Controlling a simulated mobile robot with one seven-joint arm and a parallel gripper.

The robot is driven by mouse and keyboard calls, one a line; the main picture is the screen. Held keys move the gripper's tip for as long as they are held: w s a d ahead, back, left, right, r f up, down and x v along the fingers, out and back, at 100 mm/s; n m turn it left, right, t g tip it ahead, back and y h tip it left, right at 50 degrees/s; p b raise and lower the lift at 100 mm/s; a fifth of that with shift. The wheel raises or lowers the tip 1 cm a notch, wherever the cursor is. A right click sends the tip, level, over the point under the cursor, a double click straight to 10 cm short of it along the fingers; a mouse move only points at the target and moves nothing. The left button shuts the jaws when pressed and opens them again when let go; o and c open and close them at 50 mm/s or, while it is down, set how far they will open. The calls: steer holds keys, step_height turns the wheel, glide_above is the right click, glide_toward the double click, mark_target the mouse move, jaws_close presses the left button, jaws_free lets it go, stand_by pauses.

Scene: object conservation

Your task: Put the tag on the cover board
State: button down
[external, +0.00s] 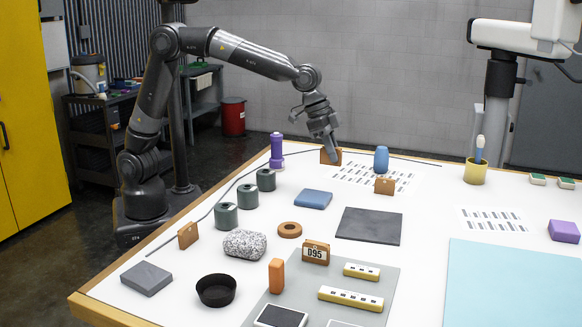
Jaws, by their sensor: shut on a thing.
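My gripper (327,142) is at the far side of the white table, pointing down. It is shut on a small brown wooden tag-like block (331,157), which is at or just above the tabletop; I cannot tell if it touches. Another brown tag marked 095 (316,253) stands near the front on a grey board (389,273). Similar brown blocks stand at the left (188,235) and on a printed sheet (385,186). A dark grey flat board (369,226) lies mid-table and a large light blue board (515,285) lies front right. None is labelled as the cover board.
A purple bottle (277,148) and a blue bottle-like object (381,160) stand on either side of my gripper. Several dark green cylinders (247,196), a blue block (313,199) and a speckled stone (245,244) lie nearer. A yellow brush cup (475,172) stands right.

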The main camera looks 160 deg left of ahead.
steer(key=w+d, duration=1.2)
steer(key=w, duration=0.2)
glide_above(356, 221)
steer(key=s+d, duration=0.1)
steer(key=f, duration=0.6)
steer(key=shift+d, duration=0.2)
steer(key=shift+a+f, duration=0.1)
steer(key=shift+f, duration=2)
steer(key=shift+f, duration=0.15)
steer(key=c, duration=1.5)
jaws_free()
steer(key=shift+o, duration=0.2)
steer(key=v, duration=1.2)
